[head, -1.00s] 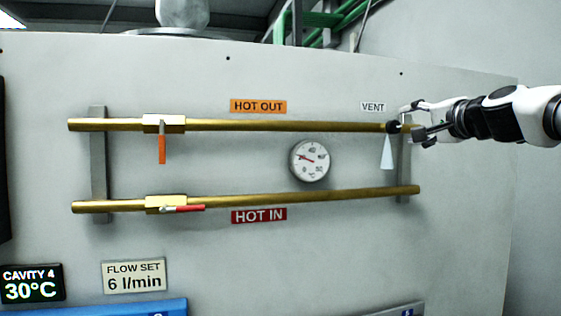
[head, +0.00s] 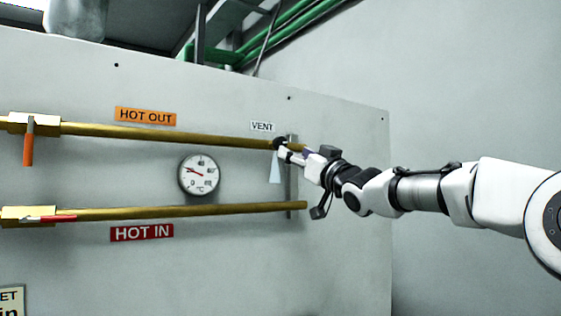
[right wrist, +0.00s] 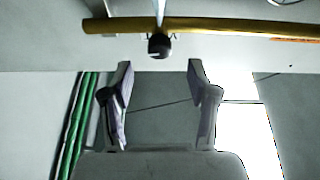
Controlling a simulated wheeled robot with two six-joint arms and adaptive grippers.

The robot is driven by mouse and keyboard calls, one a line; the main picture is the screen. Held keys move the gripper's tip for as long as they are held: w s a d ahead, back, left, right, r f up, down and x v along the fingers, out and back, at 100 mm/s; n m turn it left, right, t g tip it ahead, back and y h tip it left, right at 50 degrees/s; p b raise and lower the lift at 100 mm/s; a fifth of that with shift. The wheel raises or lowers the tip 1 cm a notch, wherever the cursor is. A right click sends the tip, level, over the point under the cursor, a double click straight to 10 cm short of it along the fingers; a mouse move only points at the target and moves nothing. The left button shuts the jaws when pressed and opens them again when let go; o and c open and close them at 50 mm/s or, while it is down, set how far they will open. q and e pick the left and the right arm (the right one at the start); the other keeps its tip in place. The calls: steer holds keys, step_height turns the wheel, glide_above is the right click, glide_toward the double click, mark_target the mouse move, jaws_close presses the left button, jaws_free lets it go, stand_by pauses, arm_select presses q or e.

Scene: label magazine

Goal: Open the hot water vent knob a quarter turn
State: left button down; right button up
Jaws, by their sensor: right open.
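The vent knob (head: 278,144) is small, round and black, at the right end of the upper brass pipe (head: 190,136), below the VENT label (head: 262,126). In the right wrist view the black knob (right wrist: 160,46) has a short pale mark lying about level. A pale tapered piece (head: 275,168) hangs below it in the head view. My right gripper (head: 293,156) is close to the knob on its right side. In the right wrist view the open gripper (right wrist: 160,74) has its fingers on either side of the knob's line, with the knob just beyond the tips. No contact shows. My left gripper is out of view.
A lower brass pipe (head: 180,212) carries a red lever (head: 52,218). An orange lever (head: 28,148) hangs from the upper pipe. A round dial gauge (head: 199,174) sits between the pipes. A grey upright bracket (head: 290,190) stands behind the pipe ends.

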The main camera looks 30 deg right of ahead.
mark_target(283, 143)
steer(key=p+x, duration=0.2)
steer(key=x, duration=0.1)
steer(key=r+p+x, duration=0.1)
steer(key=p+x, duration=0.2)
steer(key=x, duration=0.1)
steer(key=shift+s, duration=0.15)
steer(key=shift+w+f, duration=0.2)
steer(key=shift+w, duration=0.3)
steer(key=shift+s, duration=0.1)
steer(key=shift+c, duration=1.1)
steer(key=shift+s+r, duration=0.1)
steer(key=shift+s, duration=0.05)
jaws_close()
